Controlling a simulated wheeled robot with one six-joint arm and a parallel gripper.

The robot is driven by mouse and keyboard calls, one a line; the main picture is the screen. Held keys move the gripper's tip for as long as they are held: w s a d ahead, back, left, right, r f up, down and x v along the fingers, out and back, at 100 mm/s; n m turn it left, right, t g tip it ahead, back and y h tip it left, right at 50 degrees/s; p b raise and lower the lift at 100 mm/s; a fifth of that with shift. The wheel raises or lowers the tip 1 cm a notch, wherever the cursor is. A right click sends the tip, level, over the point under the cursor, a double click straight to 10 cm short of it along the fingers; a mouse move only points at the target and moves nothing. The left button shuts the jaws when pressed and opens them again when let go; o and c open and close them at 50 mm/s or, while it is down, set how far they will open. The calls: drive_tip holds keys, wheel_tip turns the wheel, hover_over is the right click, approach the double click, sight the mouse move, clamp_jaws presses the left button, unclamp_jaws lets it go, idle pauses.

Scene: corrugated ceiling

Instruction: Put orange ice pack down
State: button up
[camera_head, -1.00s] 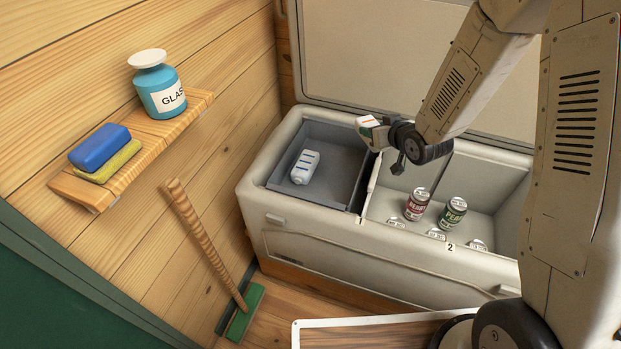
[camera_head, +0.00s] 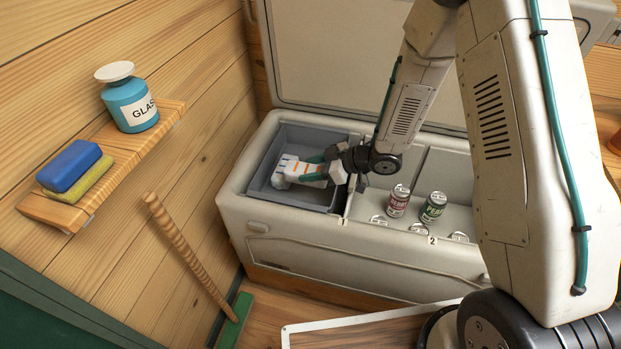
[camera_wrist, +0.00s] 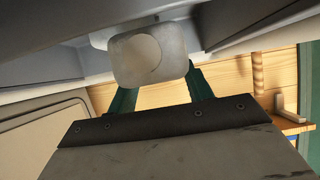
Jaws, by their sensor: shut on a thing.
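The orange ice pack (camera_head: 307,169), white with orange stripes, is between the green fingers of my gripper (camera_head: 304,169) in the head view. My gripper is shut on it inside or just over the grey bin at the left of the cooler. In the wrist view the pack's pale rounded end (camera_wrist: 148,58) shows between the two fingers. A second white ice pack with dark marks (camera_head: 284,164) lies in the bin, partly hidden behind the held pack. I cannot tell whether the two packs touch.
The grey bin (camera_head: 262,180) fills the cooler's left end. The cooler (camera_head: 290,232) is open. Its right part holds a red can (camera_head: 397,203), a green can (camera_head: 433,208) and several can tops. A wooden shelf (camera_head: 150,150) and a broom (camera_head: 190,256) are on the left.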

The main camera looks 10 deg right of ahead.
wheel_tip(320, 180, down, 4)
drive_tip(key=shift+r, duration=0.1)
drive_tip(key=shift+c, duration=0.6)
drive_tip(key=shift+d, duration=0.1)
drive_tip(key=shift+c, duration=1.2)
drive_tip(key=o, duration=1.5)
drive_tip(key=shift+f, duration=0.2)
drive_tip(key=shift+r, duration=0.1)
